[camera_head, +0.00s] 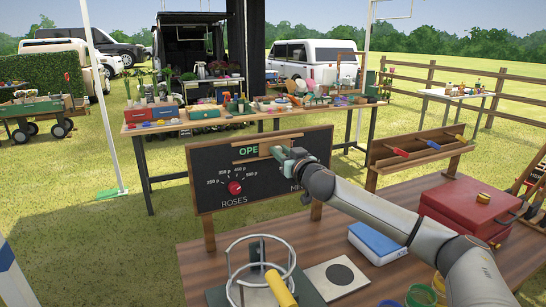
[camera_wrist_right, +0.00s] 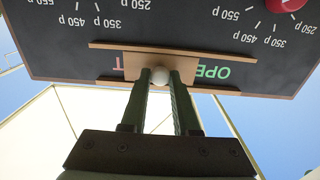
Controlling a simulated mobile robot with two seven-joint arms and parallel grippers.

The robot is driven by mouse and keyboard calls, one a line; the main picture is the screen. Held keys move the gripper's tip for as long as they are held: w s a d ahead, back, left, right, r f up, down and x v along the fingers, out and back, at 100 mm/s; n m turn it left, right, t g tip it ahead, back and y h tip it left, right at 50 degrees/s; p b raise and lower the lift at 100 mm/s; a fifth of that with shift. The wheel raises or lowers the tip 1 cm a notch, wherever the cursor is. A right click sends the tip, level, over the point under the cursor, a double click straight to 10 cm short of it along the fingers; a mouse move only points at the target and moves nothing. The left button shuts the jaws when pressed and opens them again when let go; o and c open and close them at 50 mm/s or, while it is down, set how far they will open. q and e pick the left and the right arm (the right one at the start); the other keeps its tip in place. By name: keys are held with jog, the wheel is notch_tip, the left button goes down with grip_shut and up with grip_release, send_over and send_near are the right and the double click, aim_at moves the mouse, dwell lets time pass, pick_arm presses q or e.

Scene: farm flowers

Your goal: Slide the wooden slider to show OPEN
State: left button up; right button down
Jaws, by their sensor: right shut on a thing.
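The chalkboard sign (camera_head: 262,178) stands upright on the wooden table. In the head view, green letters "OPE" (camera_head: 248,151) show at its top, and my right gripper (camera_head: 284,152) is at the rail just right of them. In the right wrist view the sign (camera_wrist_right: 235,45) appears upside down. My right gripper (camera_wrist_right: 160,82) is shut on the slider's pale round knob (camera_wrist_right: 160,76). My left gripper is out of view.
A red dial (camera_head: 235,188) is on the sign's left part. On the near table stand a metal ring holder (camera_head: 262,240), a blue-and-white box (camera_head: 377,242) and a red box (camera_head: 465,208). A wooden tool rack (camera_head: 415,150) stands right of the sign.

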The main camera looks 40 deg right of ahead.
aim_at(287, 145)
jog(key=d, duration=0.1)
jog(key=s+d, duration=0.1)
jog(key=d, duration=0.1)
jog(key=shift+d+r, duration=0.15)
jog(key=shift+d, duration=0.1)
jog(key=c, duration=0.7)
grip_release()
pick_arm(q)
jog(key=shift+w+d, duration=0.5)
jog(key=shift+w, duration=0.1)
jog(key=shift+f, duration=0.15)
pick_arm(e)
jog(key=shift+s, duration=0.1)
